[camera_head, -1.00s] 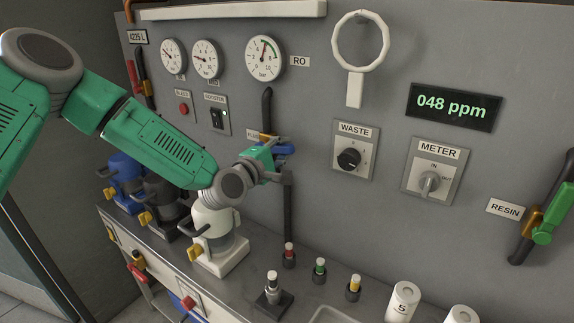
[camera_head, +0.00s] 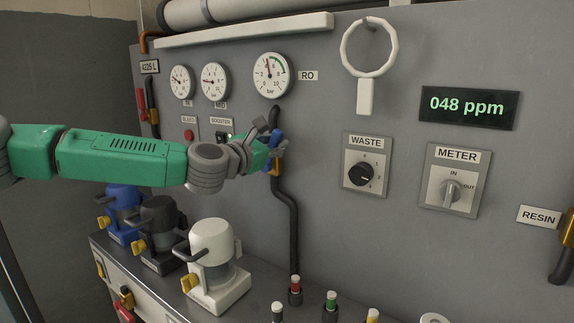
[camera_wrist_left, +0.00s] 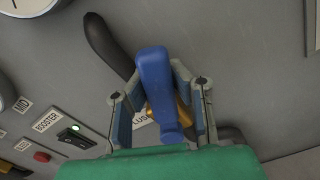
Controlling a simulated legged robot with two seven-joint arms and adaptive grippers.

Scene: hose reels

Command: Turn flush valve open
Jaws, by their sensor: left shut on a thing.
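The flush valve has a blue lever handle (camera_wrist_left: 155,85) on a brass body (camera_wrist_left: 184,112), set in a black pipe (camera_head: 292,215) on the grey panel. In the head view the blue handle (camera_head: 276,137) stands roughly upright in front of the pipe. My left gripper (camera_head: 275,152) reaches it from the left. In the left wrist view the gripper's two fingers (camera_wrist_left: 160,95) lie on either side of the blue handle, shut on it. The label behind is partly hidden by the handle and a finger. My right gripper is in neither view.
Gauges (camera_head: 271,77) and a white ring (camera_head: 380,45) are above. The waste knob (camera_head: 360,174) and meter knob (camera_head: 452,192) are to the right.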

